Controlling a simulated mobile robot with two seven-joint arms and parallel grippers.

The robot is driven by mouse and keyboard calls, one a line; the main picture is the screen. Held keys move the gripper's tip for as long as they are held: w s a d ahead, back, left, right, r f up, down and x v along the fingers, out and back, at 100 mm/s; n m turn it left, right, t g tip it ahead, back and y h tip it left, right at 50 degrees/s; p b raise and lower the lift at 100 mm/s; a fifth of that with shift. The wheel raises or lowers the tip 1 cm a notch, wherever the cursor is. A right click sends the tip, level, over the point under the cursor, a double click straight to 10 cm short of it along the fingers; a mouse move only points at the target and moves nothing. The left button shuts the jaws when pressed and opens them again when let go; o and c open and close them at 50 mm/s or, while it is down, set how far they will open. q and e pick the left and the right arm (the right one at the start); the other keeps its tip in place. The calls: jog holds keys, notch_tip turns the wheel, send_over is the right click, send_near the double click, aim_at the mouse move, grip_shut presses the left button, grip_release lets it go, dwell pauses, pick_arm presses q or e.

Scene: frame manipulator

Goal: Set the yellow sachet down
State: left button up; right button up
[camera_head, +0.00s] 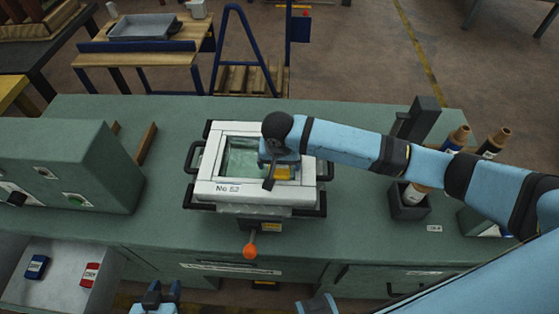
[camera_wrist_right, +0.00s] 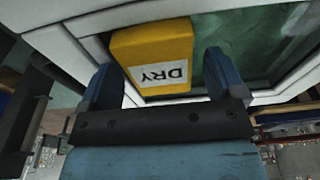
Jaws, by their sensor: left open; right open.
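The yellow sachet (camera_wrist_right: 153,55), marked DRY, lies at an inner corner of the white frame (camera_head: 240,190), by the green pane (camera_head: 242,160). In the head view only a small yellow part (camera_head: 283,173) shows beneath my right gripper (camera_head: 280,168). In the right wrist view the gripper's blue fingers (camera_wrist_right: 164,85) stand apart, one near each side of the sachet, and it is not clamped. Whether the sachet rests fully on the pane cannot be told. My left gripper (camera_head: 163,290) is open and empty at the bottom edge of the head view.
The frame sits in a black-handled holder on the green bench (camera_head: 350,150). A control box (camera_head: 70,170) stands left. A grey tray (camera_head: 55,275) holds a blue sachet (camera_head: 37,267) and a red sachet (camera_head: 90,274). Bottles in black holders (camera_head: 408,207) stand right.

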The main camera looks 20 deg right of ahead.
aim_at(279, 169)
notch_tip(279, 169, up, 12)
jog(key=s, duration=0.1)
jog(key=shift+s+a, duration=0.35)
dwell(0.4)
jog(key=s+a+f+n+t+y, duration=0.1)
jog(key=s+f+n+y, duration=0.25)
jog(key=s, duration=0.85)
jog(key=s+d+f+n+t+h, duration=0.1)
jog(key=s+d+f+n+h, duration=0.2)
jog(key=s+d, duration=0.95)
jog(key=w+a+f+n+t+y+p, duration=0.1)
jog(key=w+a+f+t+y+p, duration=0.2)
jog(key=w+a+f+t+p, duration=0.2)
jog(key=a+f+t+p, duration=0.1)
jog(key=a+t+p, duration=0.1)
jog(key=shift+a+p, duration=0.25)
jog(key=shift+p, duration=0.05)
